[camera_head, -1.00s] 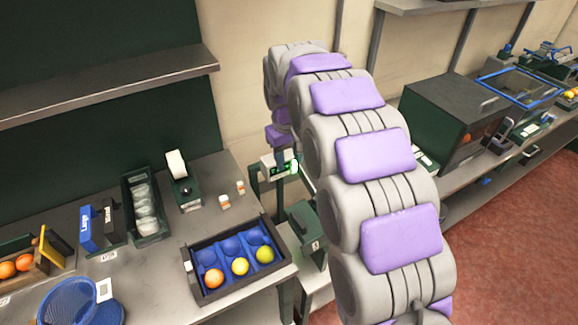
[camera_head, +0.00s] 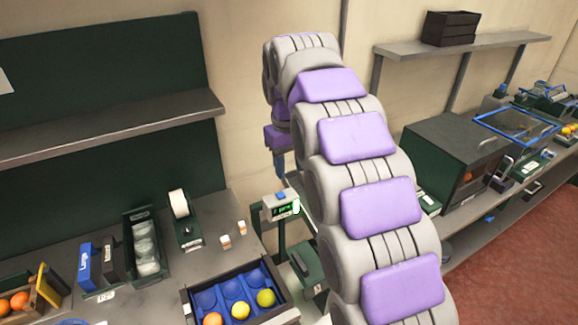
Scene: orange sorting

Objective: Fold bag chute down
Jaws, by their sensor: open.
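My gripper (camera_head: 280,163) hangs at the end of my raised grey and purple arm, above a small display unit (camera_head: 280,206) with green digits and a blue top piece. It looks small and partly side-on, and holds nothing that I can see. There is a gap between it and the unit. No part is clearly recognisable as the bag chute. A blue-framed open bin (camera_head: 516,124) stands on the right bench, and another blue-railed device (camera_head: 545,92) stands behind it. My arm hides part of the middle of the scene.
A dark tray with blue cups (camera_head: 187,303) holds an orange and yellow fruits at the front left. A tape dispenser (camera_head: 186,226) and a bin of bags (camera_head: 147,247) stand behind. A dark green cabinet (camera_head: 440,165) stands on the right.

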